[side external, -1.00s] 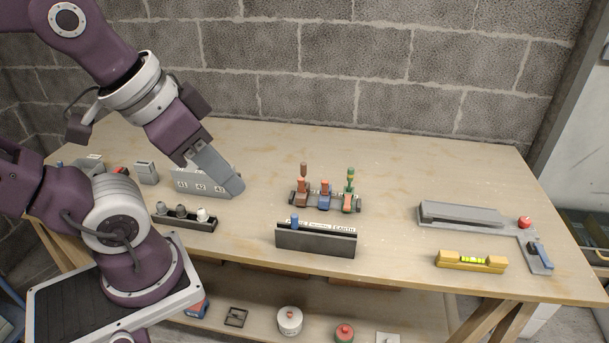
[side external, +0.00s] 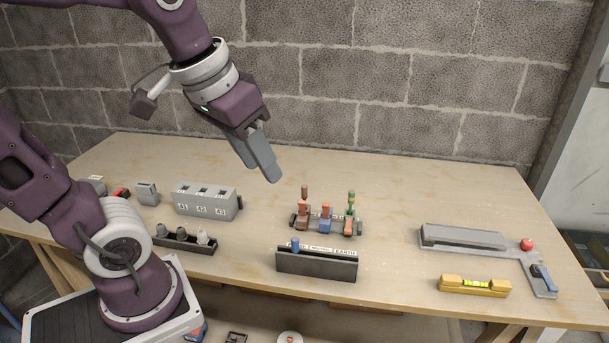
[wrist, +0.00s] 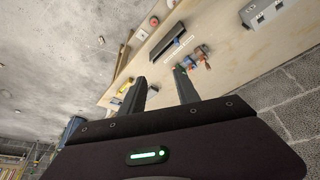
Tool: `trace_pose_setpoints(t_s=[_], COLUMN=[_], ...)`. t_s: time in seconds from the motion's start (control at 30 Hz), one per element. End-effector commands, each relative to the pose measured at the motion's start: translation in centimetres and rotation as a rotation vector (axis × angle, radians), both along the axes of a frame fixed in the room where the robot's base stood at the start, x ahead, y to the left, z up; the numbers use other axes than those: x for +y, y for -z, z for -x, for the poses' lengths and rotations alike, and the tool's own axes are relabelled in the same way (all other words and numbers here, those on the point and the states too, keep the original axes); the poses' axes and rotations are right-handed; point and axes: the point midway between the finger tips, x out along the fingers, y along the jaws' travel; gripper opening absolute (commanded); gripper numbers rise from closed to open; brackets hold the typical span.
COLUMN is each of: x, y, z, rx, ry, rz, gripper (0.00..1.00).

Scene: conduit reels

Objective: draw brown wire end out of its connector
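The brown wire end (side external: 304,192) stands upright in its brown connector (side external: 302,210), leftmost of three on a small dark rail. A blue connector (side external: 326,214) with no tall wire end is in the middle. A green wire end (side external: 351,199) stands in the right-hand connector (side external: 350,220). My gripper (side external: 270,173) hangs in the air to the left of and above the brown wire end, apart from it. In the wrist view my gripper's fingers (wrist: 160,86) are apart with nothing between them. There the connectors (wrist: 193,59) are small, and single wire ends are hard to tell.
A labelled dark holder (side external: 317,265) with a blue wire end (side external: 295,244) stands in front. A grey slotted block (side external: 203,206) and a black rack (side external: 200,245) lie left. A yellow level (side external: 474,286) and a grey lever device (side external: 462,240) lie right. The brick wall is behind.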

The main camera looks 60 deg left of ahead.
Motion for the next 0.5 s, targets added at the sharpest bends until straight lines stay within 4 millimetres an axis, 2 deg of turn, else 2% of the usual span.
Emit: trace_pose_setpoints(t_s=[0.03,0.13,0.23,0.33,0.4,0.5], x=[1.6,5.6,10.6,15.4,18.1,20.4], y=[-0.1,1.0,4.4,9.0,12.0,14.9], z=[-3.5,-10.2,-15.9,-19.7,-21.2,-22.2], rx=[0.052,0.139,0.223,0.293,0.329,0.360], ry=[-0.072,-0.218,-0.361,-0.483,-0.548,-0.605], rz=[0.016,0.051,0.087,0.120,0.136,0.153], gripper=[0.38,0.38,0.38,0.38,0.38,0.38])
